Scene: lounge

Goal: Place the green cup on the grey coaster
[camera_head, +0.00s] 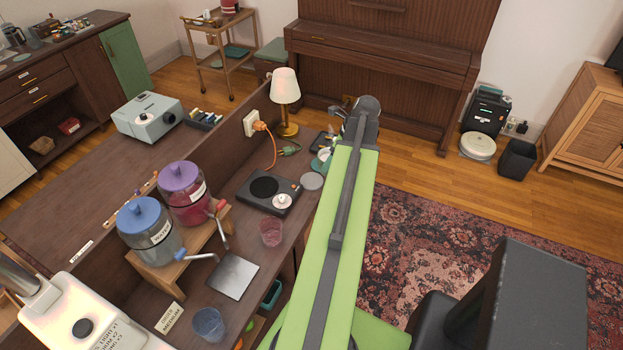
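A round grey coaster (312,181) lies flat on the dark wooden counter, just left of my green arm, with nothing on it. A small green-teal item (317,163), possibly the green cup, shows just beyond the coaster. My arm partly covers it, and a pale shape shows beside it, so I cannot tell its form. My gripper (341,113) is at the far end of the arm, beyond the coaster. It is small and partly hidden by the arm's dark end joint. Its fingers and any hold are unclear.
A hot plate (268,191) stands left of the coaster, with a lamp (286,98) behind. A pinkish glass (271,232), a blue glass (208,324) and two drink dispensers (186,194) occupy the nearer counter. A dark tray (322,141) lies near the far end.

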